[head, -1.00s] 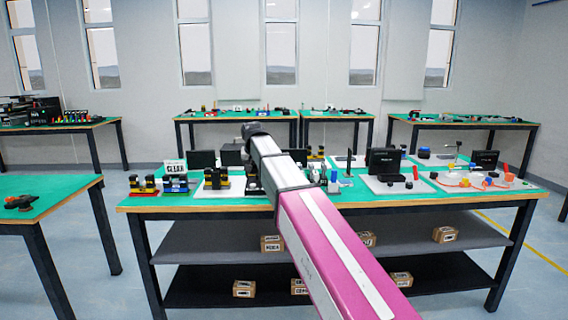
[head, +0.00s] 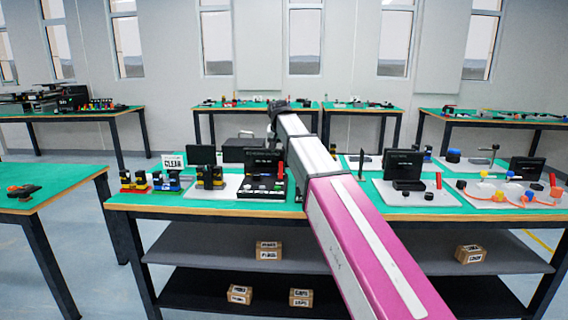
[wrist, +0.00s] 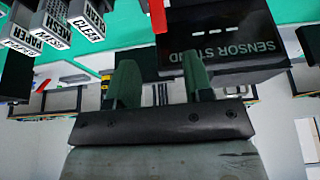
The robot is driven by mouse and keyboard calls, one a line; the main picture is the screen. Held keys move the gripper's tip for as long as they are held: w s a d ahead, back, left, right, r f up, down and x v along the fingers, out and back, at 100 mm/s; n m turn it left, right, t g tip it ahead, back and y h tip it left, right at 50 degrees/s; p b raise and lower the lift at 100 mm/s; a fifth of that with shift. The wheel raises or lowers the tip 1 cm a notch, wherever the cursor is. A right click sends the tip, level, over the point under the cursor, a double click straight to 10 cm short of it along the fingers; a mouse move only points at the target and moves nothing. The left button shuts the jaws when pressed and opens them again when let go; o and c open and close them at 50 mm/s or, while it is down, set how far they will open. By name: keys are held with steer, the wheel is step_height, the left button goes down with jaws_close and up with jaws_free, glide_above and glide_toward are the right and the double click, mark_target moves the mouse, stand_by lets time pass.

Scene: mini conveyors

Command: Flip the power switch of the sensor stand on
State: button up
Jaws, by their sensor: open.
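The sensor stand (wrist: 225,40) is a black box at the upper right of the wrist view, with its name in grey letters. A red upright piece (wrist: 157,15) shows beside it there. In the head view, a black unit with a small screen (head: 262,163), a red piece and several knobs on a black base appears to be this stand; its label is too small to read. I cannot pick out the power switch. My gripper (wrist: 160,75) is open, its two dark green fingers apart with nothing between them, beside the stand in the wrist view.
Small boxes lie on the shelves below. A side table (head: 60,184) stands at left.

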mark_target(281, 170)
steer(key=x, duration=0.9)
jaws_close()
